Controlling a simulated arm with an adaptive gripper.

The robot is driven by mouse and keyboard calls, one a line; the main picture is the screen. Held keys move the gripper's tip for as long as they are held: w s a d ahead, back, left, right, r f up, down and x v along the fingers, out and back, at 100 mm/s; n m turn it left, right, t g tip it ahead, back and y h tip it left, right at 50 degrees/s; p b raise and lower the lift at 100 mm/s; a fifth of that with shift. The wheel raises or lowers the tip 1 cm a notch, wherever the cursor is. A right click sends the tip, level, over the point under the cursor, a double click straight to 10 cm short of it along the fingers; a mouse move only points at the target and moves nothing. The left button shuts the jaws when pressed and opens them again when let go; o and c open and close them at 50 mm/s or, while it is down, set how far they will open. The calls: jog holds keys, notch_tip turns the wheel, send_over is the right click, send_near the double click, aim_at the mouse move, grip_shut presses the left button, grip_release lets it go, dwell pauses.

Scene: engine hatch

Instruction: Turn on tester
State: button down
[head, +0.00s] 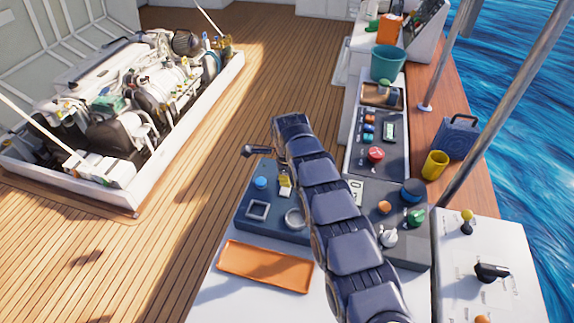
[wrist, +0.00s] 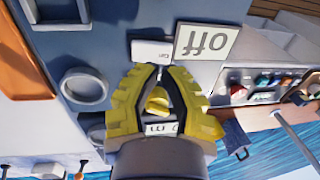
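The tester is a dark blue panel (head: 250,212), partly hidden by my arm in the head view. It bears a blue button (head: 261,183) and a round ring (head: 293,218), which also shows in the wrist view (wrist: 84,86). In the upside-down wrist view, a display (wrist: 204,41) reads "off". A small white labelled plate (wrist: 151,50) lies beside it. My yellow-fingered gripper (wrist: 160,72) points at this plate, its tips drawn close together. Contact with the plate cannot be told. A small yellow piece (wrist: 157,101) shows between the fingers.
An orange tray (head: 265,266) lies at the near edge of the bench. A second panel with a red button (head: 376,154), a teal bucket (head: 388,62) and a yellow cup (head: 435,165) stand right. The open engine hatch (head: 190,105) is left, across clear deck.

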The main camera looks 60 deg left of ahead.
jog(key=shift+w+a+f, duration=0.1)
jog(key=shift+a+f, duration=0.05)
jog(key=shift+f, duration=0.9)
